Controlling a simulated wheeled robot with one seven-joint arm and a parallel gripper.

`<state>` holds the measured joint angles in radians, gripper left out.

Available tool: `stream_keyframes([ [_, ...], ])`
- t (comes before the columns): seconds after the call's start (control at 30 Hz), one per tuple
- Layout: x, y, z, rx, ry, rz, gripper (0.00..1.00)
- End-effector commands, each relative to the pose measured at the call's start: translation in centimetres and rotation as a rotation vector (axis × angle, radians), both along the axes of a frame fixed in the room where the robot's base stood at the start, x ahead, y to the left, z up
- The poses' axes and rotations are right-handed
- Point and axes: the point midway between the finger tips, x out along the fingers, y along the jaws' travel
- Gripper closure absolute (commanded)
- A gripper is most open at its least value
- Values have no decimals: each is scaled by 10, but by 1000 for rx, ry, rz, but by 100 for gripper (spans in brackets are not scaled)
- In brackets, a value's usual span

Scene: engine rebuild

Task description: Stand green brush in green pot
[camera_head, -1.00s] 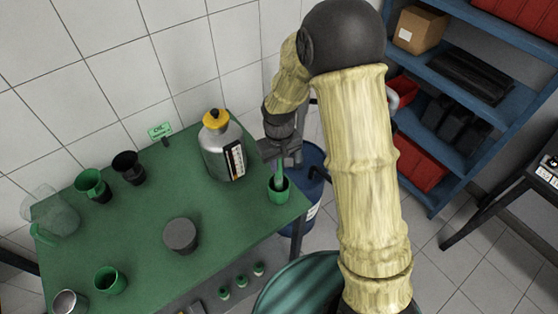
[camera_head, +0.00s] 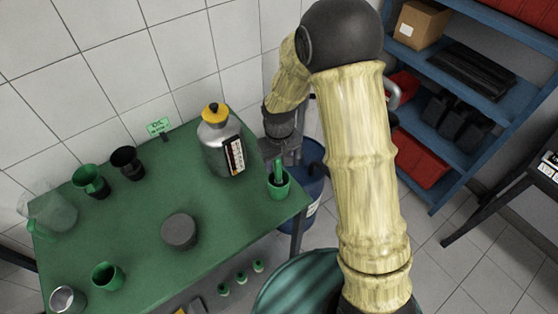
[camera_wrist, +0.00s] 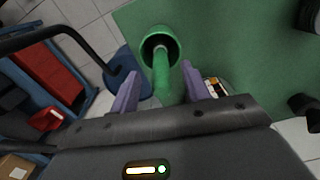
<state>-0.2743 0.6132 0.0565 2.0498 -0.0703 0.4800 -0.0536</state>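The green brush (camera_head: 278,169) stands in the green pot (camera_head: 279,190) at the right end of the green table, its handle sticking up and leaning slightly. In the wrist view the brush (camera_wrist: 161,75) runs down into the dark mouth of the pot (camera_wrist: 172,42). My gripper (camera_head: 285,150) is just behind and above the pot. In the wrist view the two purple fingers of my gripper (camera_wrist: 160,72) are spread, one on each side of the brush handle, with a gap on both sides. The brush's lower end is hidden inside the pot.
A silver bottle with a yellow cap (camera_head: 221,142) stands left of the pot. A dark round lid-like piece (camera_head: 179,231), green cup (camera_head: 108,277) and green funnel (camera_head: 91,181) are farther left. A blue drum (camera_head: 313,178) stands beyond the table's right edge.

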Motion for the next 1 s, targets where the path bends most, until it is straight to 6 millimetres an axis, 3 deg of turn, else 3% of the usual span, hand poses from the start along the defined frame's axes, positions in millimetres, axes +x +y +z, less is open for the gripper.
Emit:
stream_keyframes([
  [0.17,0,0,2,0,-1,0,53],
  [0.37,1,0,22,1,-5,0,53],
  [1.0,1,0,147,2,-6,0,53],
])
